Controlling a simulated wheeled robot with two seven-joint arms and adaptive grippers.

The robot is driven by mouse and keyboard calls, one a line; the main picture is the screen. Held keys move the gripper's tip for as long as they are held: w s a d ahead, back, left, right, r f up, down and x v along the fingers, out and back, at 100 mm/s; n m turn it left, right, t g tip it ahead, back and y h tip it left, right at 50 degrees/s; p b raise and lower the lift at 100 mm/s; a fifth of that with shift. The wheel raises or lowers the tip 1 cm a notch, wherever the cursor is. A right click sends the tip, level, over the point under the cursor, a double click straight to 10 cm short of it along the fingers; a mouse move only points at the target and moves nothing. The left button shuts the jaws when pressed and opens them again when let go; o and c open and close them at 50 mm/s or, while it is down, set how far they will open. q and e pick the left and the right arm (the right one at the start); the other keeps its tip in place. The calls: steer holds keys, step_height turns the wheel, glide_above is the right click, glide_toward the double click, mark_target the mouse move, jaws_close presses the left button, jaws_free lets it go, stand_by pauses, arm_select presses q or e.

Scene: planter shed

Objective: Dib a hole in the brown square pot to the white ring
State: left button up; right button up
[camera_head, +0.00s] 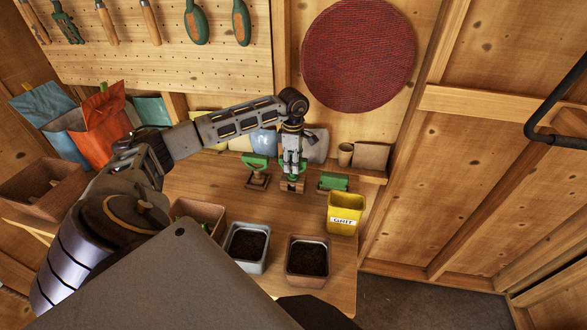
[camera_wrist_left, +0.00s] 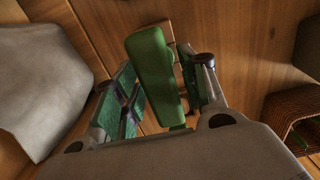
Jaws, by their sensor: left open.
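The brown square pot (camera_head: 306,281) stands near the table's front edge, filled with dark soil. My left gripper (camera_head: 291,174) is over the back of the table, pointing down at a green-handled tool (camera_head: 292,185) in a small wooden holder. In the left wrist view the green handle (camera_wrist_left: 155,72) lies between the open fingers, with a gap visible on the right; contact on the left is unclear. The tool's lower part and any white ring are hidden. My right gripper is not in view.
A grey square pot (camera_head: 247,266) with soil stands left of the brown pot. A yellow grit tub (camera_head: 345,212) is behind it at right. Other green-topped items (camera_head: 256,162) (camera_head: 334,181) flank the gripper. Bare tabletop lies between gripper and pots.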

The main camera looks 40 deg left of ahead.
arm_select(q)
jaws_close()
steer(key=shift+r+p, duration=1)
steer(key=shift+r, duration=0.7)
steer(key=shift+r+p, duration=1.35)
steer(key=shift+r, duration=1.25)
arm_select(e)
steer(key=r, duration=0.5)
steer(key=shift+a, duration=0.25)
arm_select(q)
steer(key=shift+d, duration=0.1)
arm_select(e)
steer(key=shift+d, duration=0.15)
